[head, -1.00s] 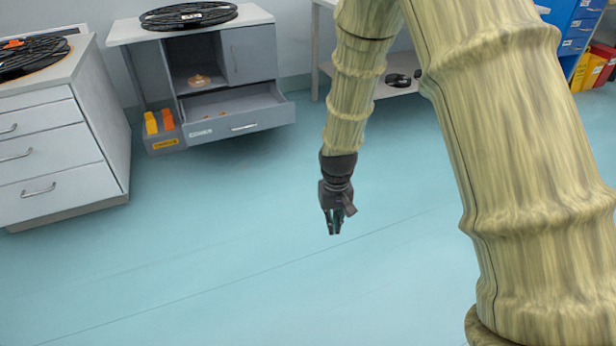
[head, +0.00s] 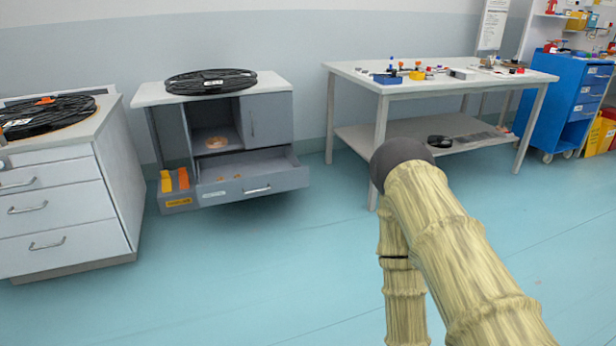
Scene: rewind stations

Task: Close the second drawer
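A grey drawer (head: 268,185) at the bottom of the grey cabinet (head: 269,121) is pulled out towards me. It has a bar handle on its front, and small orange bits lie inside. At the left, a white drawer unit (head: 70,200) has several stacked drawers with bar handles, and they look shut. I cannot tell for certain which drawer the task calls the second. My gripper is outside the picture; only my arm shows, at the lower right, well apart from the open drawer.
A black reel (head: 211,82) lies on the grey cabinet's top, another (head: 45,118) on the white unit. A white table (head: 440,76) and blue cabinet (head: 577,105) stand right. Floor in front is clear.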

